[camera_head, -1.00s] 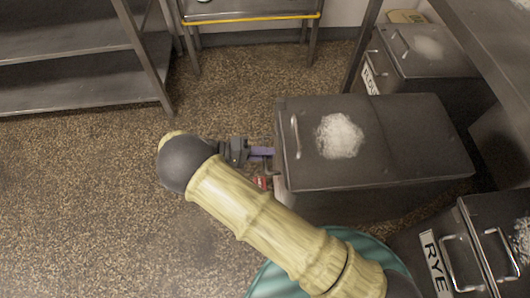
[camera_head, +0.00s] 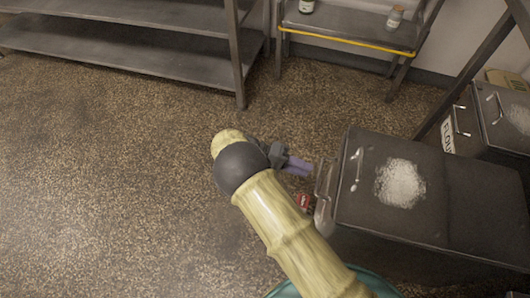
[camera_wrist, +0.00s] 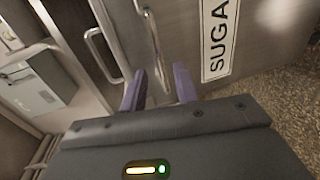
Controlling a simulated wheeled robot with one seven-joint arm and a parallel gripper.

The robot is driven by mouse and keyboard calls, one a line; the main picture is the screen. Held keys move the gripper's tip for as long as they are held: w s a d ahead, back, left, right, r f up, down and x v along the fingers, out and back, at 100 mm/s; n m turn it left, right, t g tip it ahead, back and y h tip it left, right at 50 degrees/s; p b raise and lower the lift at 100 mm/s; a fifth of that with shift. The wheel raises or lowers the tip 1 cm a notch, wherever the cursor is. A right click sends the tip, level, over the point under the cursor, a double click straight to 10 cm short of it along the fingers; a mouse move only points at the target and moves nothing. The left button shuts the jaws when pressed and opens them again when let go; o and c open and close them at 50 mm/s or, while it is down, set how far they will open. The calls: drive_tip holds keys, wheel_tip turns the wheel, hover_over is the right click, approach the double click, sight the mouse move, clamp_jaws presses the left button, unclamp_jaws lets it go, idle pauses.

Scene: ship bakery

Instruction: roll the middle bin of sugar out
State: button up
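The sugar bin (camera_head: 455,215) is a dark metal box with a white heap on its lid, at the right of the head view. It stands farther out than the flour bin. Its front handle (camera_head: 324,182) and lid handle (camera_head: 357,169) face left. The wrist view shows its SUGAR label (camera_wrist: 216,40). My gripper (camera_head: 303,167) is just left of the front handle, with a small gap between them. In the wrist view its two purple fingers (camera_wrist: 158,84) are apart with nothing held between them.
The flour bin (camera_head: 502,118) stands behind at the right, near a table leg (camera_head: 478,68). A metal shelf (camera_head: 130,58) and a yellow-edged stand (camera_head: 350,30) are at the back. A small red thing (camera_head: 303,201) shows below the handle. The speckled floor at left is clear.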

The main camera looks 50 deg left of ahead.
drive_tip(key=v, duration=1.1)
drive_tip(key=shift+a+b, duration=0.2)
drive_tip(key=shift+b, duration=0.25)
wheel_tip(320, 180, up, 10)
drive_tip(key=p, duration=1)
